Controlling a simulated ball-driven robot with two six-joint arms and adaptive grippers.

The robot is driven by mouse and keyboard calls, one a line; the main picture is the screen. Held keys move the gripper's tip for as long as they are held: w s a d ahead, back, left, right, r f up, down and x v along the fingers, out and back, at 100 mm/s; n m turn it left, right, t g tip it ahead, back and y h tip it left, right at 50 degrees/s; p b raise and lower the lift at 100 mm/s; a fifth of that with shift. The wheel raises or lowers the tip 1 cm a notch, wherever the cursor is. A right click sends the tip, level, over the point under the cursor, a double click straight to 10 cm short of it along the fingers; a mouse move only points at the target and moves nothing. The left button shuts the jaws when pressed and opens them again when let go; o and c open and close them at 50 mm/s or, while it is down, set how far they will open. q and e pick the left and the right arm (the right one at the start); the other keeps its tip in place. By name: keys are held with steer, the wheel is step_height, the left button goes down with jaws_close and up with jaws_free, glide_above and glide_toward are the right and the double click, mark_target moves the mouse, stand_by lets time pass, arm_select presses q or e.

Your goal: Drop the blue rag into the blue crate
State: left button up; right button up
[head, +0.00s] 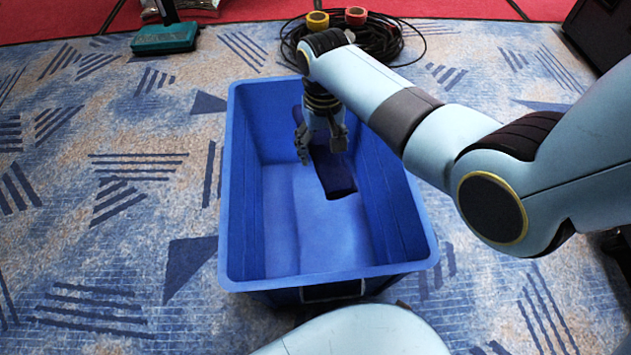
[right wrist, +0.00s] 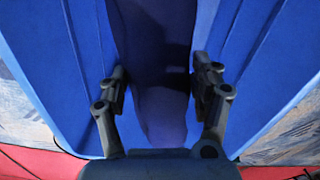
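The blue crate (head: 247,200) stands open on the carpet in the middle of the head view; its wall fills both sides of the right wrist view (right wrist: 55,75). The blue rag (head: 336,180) is a dark navy strip inside the crate, lying against the floor towards the right wall. It also shows in the right wrist view (right wrist: 155,45), between and beyond the fingers. My right gripper (head: 320,147) points down inside the crate above the rag. Its fingers (right wrist: 160,85) are spread apart and hold nothing. The rag's far end is partly hidden behind the gripper. My left gripper is out of view.
A coiled black cable (head: 385,45) with a yellow roll (head: 317,20) and a red roll (head: 355,15) lies behind the crate. A teal-based tool (head: 165,38) lies at the back left. A black case (head: 603,35) stands at the back right. The carpet left of the crate is clear.

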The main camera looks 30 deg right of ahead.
steer(key=o, duration=0.5)
steer(key=shift+r, duration=0.1)
step_height(320, 180, up, 12)
steer(key=shift+f, duration=0.1)
stand_by(0.4)
